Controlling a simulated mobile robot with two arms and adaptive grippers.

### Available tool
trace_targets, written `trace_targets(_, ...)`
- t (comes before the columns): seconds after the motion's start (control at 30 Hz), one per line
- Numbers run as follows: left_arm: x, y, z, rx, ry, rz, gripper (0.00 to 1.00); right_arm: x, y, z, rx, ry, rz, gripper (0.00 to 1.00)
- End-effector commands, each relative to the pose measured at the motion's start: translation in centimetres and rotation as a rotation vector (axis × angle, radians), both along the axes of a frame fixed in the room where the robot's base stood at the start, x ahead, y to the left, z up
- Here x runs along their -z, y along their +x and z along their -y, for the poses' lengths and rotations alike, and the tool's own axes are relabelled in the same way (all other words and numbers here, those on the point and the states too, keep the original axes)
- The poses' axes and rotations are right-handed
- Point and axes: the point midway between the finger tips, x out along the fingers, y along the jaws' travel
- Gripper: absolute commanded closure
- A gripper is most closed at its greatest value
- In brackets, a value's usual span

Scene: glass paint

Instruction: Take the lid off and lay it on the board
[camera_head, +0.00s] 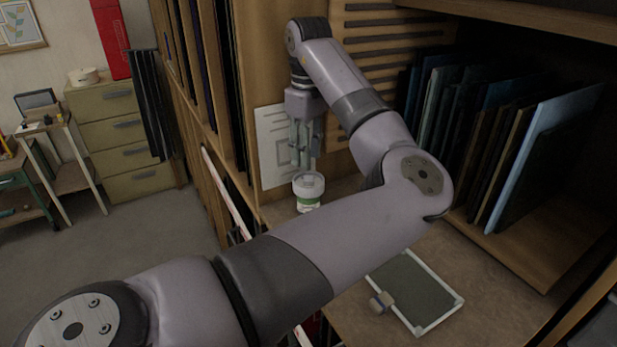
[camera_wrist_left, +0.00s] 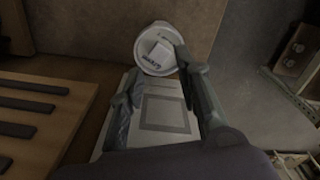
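A small jar (camera_head: 307,203) with a green-banded label and a pale round lid (camera_head: 309,183) stands upright on the wooden bench. The lid (camera_wrist_left: 148,62) shows from above in the left wrist view, with a raised pale block on top. My left gripper (camera_head: 307,168) points down just above the lid. Its fingers (camera_wrist_left: 158,66) are apart with nothing held between them; I cannot tell whether they touch the lid. A grey board (camera_head: 412,290) with a pale frame lies on the bench nearer me. My right gripper is not in view.
A small knobbed tool (camera_head: 381,302) sits at the board's left edge. Glass sheets (camera_head: 540,150) stand in a rack at the right. A white drawing sheet (camera_head: 272,150) is behind the gripper, beside a slatted panel (camera_head: 385,40). My left arm crosses above the bench.

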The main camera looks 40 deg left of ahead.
Motion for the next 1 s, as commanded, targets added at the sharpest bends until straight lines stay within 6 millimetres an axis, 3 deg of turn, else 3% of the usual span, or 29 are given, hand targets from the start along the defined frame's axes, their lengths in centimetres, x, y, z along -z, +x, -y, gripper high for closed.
trace_targets(0.57, 0.8, 0.0, 0.0, 0.854, 0.0, 0.001, 0.69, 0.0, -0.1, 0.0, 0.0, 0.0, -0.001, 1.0)
trace_targets(0.7, 4.2, -0.1, 0.0, 0.869, -0.002, -0.004, 0.69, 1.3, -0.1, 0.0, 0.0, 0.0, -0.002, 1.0)
trace_targets(1.0, 7.2, -0.1, 0.2, 0.869, -0.01, -0.002, 0.69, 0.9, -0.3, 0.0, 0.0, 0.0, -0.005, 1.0)
